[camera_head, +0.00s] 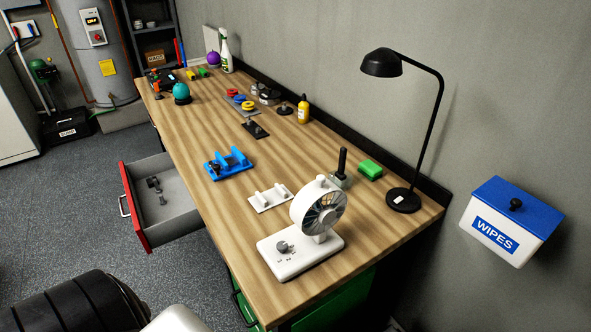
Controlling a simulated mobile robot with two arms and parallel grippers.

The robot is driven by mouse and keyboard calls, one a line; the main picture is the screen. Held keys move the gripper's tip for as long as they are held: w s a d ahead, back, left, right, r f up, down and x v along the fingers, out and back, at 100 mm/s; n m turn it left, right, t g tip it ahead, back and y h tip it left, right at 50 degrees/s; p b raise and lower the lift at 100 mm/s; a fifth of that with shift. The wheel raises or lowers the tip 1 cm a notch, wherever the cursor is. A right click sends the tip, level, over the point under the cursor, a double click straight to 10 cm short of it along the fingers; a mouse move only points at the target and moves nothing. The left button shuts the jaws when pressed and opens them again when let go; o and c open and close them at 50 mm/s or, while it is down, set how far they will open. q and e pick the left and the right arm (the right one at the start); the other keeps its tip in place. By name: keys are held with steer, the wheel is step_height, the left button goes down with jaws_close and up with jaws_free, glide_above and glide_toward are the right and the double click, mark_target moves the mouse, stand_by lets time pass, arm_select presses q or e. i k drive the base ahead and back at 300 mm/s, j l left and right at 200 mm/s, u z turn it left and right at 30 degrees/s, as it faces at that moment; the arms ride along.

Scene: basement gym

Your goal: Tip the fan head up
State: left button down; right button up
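A small white desk fan stands near the front right end of the wooden workbench. Its round fan head (319,206) has a white housing, a dark grille and a small knob on top. The head faces toward the lower right. Its white base (300,253) has a grey dial (283,247) on its left part. Neither of my grippers shows in the head view. Nothing touches the fan.
A black desk lamp (403,200) and a green block (370,170) stand behind the fan. A white rack (269,198) and a blue holder (229,163) lie farther left. An open red-fronted drawer (133,209) juts out from the bench. A wipes box (511,220) hangs on the wall.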

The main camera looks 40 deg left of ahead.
mark_target(315, 222)
steer(key=j+u, duration=0.15)
steer(key=u, duration=0.7)
steer(key=k+j, duration=0.05)
